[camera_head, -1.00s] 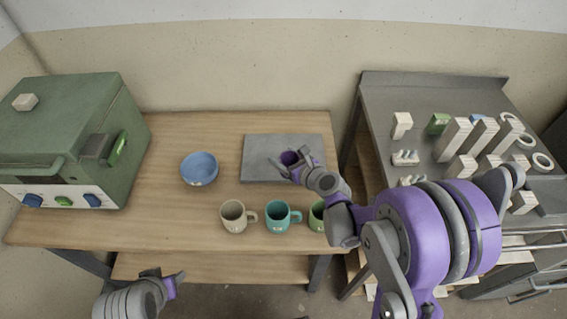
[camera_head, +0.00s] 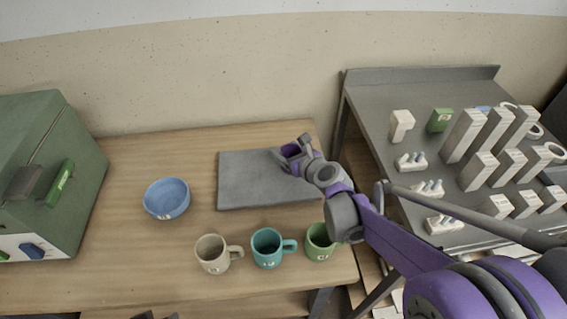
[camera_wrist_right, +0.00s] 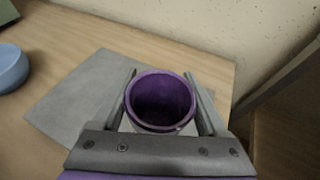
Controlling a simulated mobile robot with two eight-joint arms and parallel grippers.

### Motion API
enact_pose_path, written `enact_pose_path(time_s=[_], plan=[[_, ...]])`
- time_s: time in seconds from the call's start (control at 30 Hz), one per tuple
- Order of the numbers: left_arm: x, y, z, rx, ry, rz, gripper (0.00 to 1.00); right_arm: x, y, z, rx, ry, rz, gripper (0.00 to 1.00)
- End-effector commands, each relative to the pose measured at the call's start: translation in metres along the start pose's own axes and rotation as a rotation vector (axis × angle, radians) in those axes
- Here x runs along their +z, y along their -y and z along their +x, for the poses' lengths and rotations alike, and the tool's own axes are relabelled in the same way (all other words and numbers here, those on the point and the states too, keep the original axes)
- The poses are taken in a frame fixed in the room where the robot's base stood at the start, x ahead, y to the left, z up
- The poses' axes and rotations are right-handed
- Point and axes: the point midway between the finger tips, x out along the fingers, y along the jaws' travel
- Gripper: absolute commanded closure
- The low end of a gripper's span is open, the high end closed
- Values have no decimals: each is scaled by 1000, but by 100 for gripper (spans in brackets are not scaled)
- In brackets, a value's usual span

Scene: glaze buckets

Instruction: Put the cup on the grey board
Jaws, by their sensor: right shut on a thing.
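The purple cup (camera_wrist_right: 160,102) is between the fingers of my right gripper (camera_head: 295,149), which is shut on it. In the right wrist view the cup looks upright, with its open mouth toward the camera. It is over the back right part of the grey board (camera_head: 248,181); I cannot tell if it touches the board. The board also shows in the right wrist view (camera_wrist_right: 75,97), left of the cup. Only a dark sliver, likely of my left gripper (camera_head: 152,316), shows at the bottom edge of the head view.
A beige cup (camera_head: 211,255), a teal cup (camera_head: 267,249) and a green cup (camera_head: 318,243) stand in front of the board. A blue bowl (camera_head: 166,199) is left of it. A green kiln-like box (camera_head: 40,170) stands far left. A metal table (camera_head: 380,110) with white blocks is at right.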

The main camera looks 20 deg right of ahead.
Motion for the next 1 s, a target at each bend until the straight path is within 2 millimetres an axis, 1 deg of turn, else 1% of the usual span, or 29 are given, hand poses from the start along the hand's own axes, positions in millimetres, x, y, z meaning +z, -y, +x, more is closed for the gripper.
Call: enact_pose_path(time_s=[0.13, 0.33, 0.57, 0.7, 0.73, 0.8, 0.87, 1.0], plan=[[1, 0, 3, 0, 1, 0, 50, -11, 0, 5, 0, 0, 0, 90], [5, 0, 10, 0, 4, 0, 50, -37, 0, 15, 1, 0, 0, 90], [4, 0, 10, 0, 3, 0, 50, -37, 0, 15, 1, 0, 0, 90], [6, 0, 13, 0, 5, 0, 50, -41, 0, 17, 1, 0, 0, 90], [6, 0, 13, 0, 5, 0, 50, -41, 0, 17, 1, 0, 0, 22], [6, 0, 12, 0, 4, 0, 50, -40, 0, 17, 1, 0, 0, 9], [6, 0, 12, 0, 4, 0, 50, -40, 0, 16, 1, 0, 0, 0], [6, 0, 12, 0, 4, 0, 50, -40, 0, 16, 1, 0, 0, 0]])
